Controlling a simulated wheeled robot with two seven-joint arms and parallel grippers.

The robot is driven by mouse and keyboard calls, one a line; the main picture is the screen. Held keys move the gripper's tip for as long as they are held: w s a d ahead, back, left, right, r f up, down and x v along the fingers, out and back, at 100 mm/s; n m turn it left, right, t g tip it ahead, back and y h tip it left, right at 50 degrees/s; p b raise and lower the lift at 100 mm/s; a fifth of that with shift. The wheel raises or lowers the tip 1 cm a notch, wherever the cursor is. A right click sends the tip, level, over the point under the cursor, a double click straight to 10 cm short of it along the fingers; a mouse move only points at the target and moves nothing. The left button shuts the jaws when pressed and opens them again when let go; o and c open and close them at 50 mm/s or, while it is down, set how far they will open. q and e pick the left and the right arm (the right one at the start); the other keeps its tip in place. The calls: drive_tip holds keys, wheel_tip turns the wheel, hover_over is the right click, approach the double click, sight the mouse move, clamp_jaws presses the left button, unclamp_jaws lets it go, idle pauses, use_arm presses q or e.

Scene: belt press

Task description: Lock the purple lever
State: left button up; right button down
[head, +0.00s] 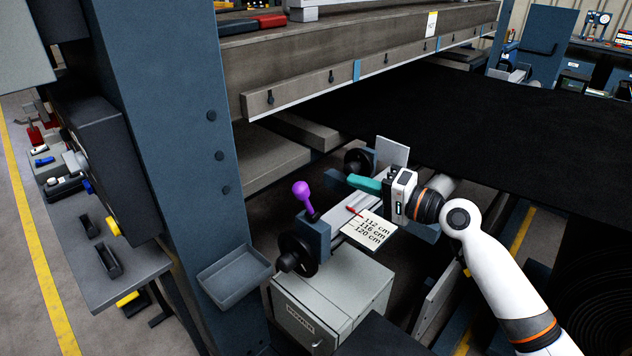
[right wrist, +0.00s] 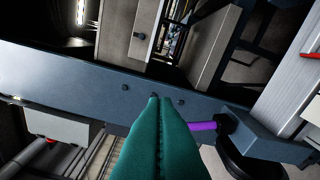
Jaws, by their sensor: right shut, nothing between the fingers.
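The purple lever (head: 303,194) has a round knob and stands up, tilted a little left, from a blue-grey block (head: 315,237) on the carriage in the head view. In the right wrist view, part of the purple lever (right wrist: 202,126) shows just right of my fingers, its near end hidden behind them. My right gripper (head: 352,181) has teal fingers, shut and empty, pointing left. It is to the right of the purple knob, with a clear gap in the head view. The same fingers (right wrist: 160,100) fill the lower middle of the right wrist view. My left gripper is not in view.
A scale plate (head: 371,232) with centimetre marks and a red pointer lies right of the lever. A black handwheel (head: 296,254) is below it. A blue press column (head: 185,130) and small tray (head: 235,276) stand left. The press beam (head: 330,75) and black belt (head: 450,120) are behind.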

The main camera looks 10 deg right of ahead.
drive_tip(key=p, duration=0.3)
hover_over(307, 202)
drive_tip(key=w+d, duration=0.4)
drive_tip(key=shift+s+a+f+p, duration=0.3)
drive_tip(key=shift+s+a+p, duration=0.15)
drive_tip(key=shift+s+p, duration=0.15)
drive_tip(key=shift+s+a+f+p, duration=0.3)
drive_tip(key=shift+s+a+p, duration=0.1)
drive_tip(key=shift+s+p, duration=0.2)
drive_tip(key=shift+s+a+f, duration=0.1)
drive_tip(key=shift+s+a, duration=0.05)
drive_tip(key=shift+s, duration=0.3)
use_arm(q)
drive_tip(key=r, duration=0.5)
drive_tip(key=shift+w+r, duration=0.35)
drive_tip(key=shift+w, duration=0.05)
use_arm(e)
drive_tip(key=shift+w+f, duration=0.1)
drive_tip(key=shift+f, duration=0.05)
